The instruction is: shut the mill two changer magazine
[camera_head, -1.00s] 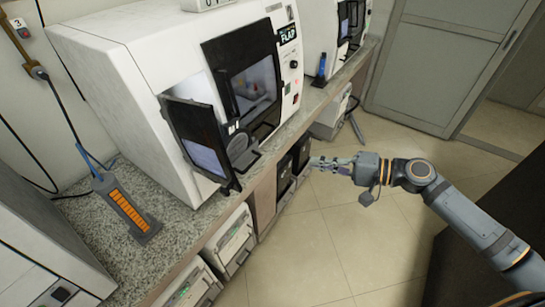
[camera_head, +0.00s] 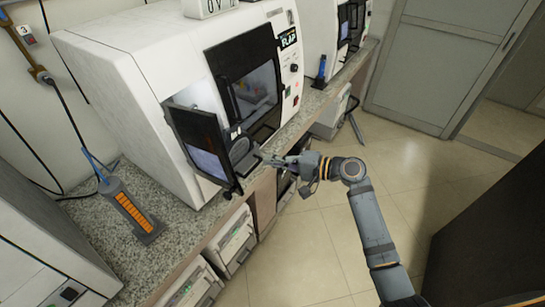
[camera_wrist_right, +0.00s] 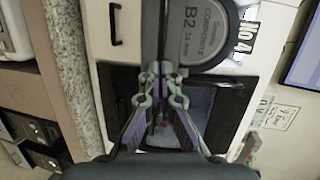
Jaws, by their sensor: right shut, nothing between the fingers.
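The near white mill (camera_head: 120,90) stands on the counter with its dark front door (camera_head: 205,148) swung out. A dark changer magazine (camera_head: 246,164) sticks out low at its front. A grey disc marked "COMPOSITE B2" (camera_wrist_right: 197,35) lies in it in the right wrist view. I cannot read which mill is number two. My right gripper (camera_head: 270,160) is shut and empty, its tips close to the magazine's outer edge. In the right wrist view its fingers (camera_wrist_right: 160,72) point toward the disc's edge; I cannot tell if they touch. My left gripper is not in view.
A second mill (camera_head: 350,25) stands farther back. A blue and orange holder (camera_head: 132,208) sits on the speckled counter (camera_head: 185,225). White units (camera_head: 232,238) stand below the counter. The tiled floor (camera_head: 310,245) is open at right.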

